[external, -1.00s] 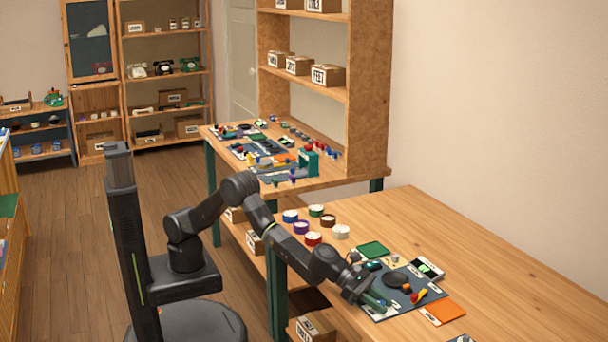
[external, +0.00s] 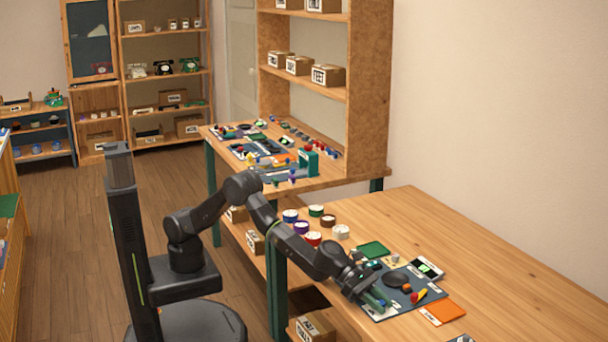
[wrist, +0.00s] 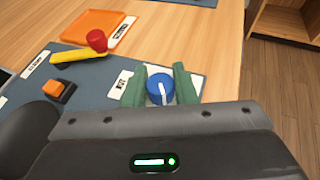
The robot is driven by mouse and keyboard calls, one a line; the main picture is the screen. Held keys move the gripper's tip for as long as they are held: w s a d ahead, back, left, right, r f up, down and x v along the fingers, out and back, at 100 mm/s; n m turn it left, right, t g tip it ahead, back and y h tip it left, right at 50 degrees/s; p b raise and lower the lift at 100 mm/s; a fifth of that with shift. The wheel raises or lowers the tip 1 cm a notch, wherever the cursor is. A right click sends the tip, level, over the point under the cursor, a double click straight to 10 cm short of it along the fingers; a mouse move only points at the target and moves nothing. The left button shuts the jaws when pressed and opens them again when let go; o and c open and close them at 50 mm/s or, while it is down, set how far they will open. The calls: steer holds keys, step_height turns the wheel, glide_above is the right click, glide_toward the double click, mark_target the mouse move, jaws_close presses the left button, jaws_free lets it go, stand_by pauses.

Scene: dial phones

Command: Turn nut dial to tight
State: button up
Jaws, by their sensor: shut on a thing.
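The nut dial is a round blue knob with a white pointer bar (wrist: 160,88), seen in the wrist view on the dark mat beside a white label reading NUT (wrist: 120,84). My gripper (wrist: 160,87) has its two green fingers on either side of the dial, shut on it. The white bar points toward the near side, slightly right. In the external view my gripper (external: 374,301) is low over the mat's near left corner, and it hides the dial there. Any marking for tight cannot be made out.
On the mat (external: 408,308) are an orange button on a black base (wrist: 59,90), a yellow lever with a red knob (wrist: 80,54) and a dark round disc (external: 395,279). An orange tray (external: 444,311) and a green tray (external: 373,250) lie near it. Bare table extends right.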

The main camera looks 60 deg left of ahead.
steer(key=shift+r, duration=0.1)
steer(key=o, duration=1)
steer(key=shift+s+a+b, duration=0.2)
steer(key=shift+a+b, duration=0.3)
steer(key=shift+b, duration=0.2)
steer(key=b+v, duration=0.5)
steer(key=v, duration=0.7)
steer(key=shift+s+a+r, duration=0.15)
steer(key=shift+a+r, duration=0.05)
steer(key=shift+a, duration=0.1)
